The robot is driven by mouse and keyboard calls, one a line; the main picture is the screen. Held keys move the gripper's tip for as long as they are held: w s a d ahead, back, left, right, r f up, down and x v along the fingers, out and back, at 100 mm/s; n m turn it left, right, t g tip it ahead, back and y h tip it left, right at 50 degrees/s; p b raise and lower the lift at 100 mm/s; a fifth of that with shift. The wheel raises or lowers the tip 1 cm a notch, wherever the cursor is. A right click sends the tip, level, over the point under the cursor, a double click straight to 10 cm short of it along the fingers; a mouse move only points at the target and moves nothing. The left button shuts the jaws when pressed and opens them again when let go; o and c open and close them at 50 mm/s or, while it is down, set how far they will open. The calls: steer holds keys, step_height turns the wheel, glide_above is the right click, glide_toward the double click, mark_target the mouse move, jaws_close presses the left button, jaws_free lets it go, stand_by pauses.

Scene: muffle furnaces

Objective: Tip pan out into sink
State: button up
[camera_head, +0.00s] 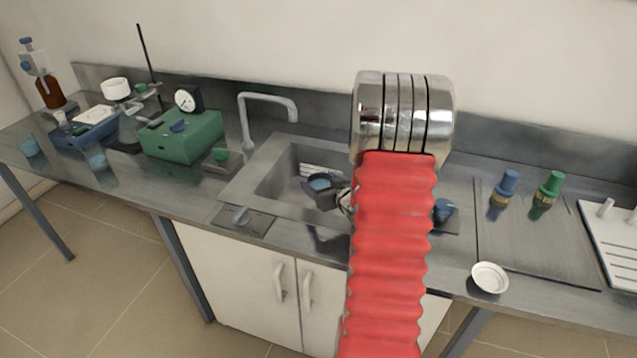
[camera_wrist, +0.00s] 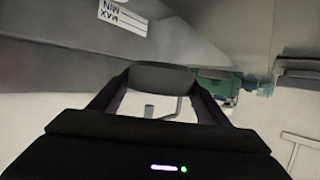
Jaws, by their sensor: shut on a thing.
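My gripper (camera_head: 330,190) is over the sink (camera_head: 245,185), partly hidden behind my red-sleeved arm. It is shut on a small dark round pan (camera_head: 320,177), with something blue showing in it or at it; I cannot tell which. In the wrist view, the pan (camera_wrist: 160,77) is a dark grey oval held between the two fingers of my gripper (camera_wrist: 160,92). Its exact tilt is hard to tell. The right part of the sink is hidden behind my arm.
A tap (camera_head: 268,103) arches at the sink's back left. A green device (camera_head: 183,137) stands left of the sink. Blue (camera_head: 506,188) and green (camera_head: 548,192) gas taps and a white dish (camera_head: 490,278) are to the right. A wall runs behind the counter.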

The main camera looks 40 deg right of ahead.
steer(key=shift+f, duration=1.05)
steer(key=shift+r+m+y, duration=0.25)
steer(key=shift+m+y, duration=0.15)
steer(key=shift+r+m+y, duration=0.3)
steer(key=shift+r+m, duration=0.05)
steer(key=shift+m, duration=0.35)
steer(key=shift+r+t, duration=0.1)
steer(key=shift+t, duration=0.2)
steer(key=shift+d+r+m+y, duration=0.1)
steer(key=shift+r+m+y, duration=0.15)
steer(key=shift+m, duration=0.3)
steer(key=shift+d+r+m+y, duration=0.1)
steer(key=shift+m+y, duration=0.25)
steer(key=shift+m, duration=0.2)
stand_by(1.4)
steer(key=shift+m+t, duration=0.3)
steer(key=shift+t, duration=0.1)
steer(key=shift+d+r, duration=0.1)
steer(key=shift+r, duration=0.05)
stand_by(0.3)
steer(key=shift+s+d+r+m+y, duration=0.1)
steer(key=shift+d+r+m+y, duration=0.05)
steer(key=shift+m+y, duration=0.4)
stand_by(0.6)
steer(key=shift+m, duration=0.25)
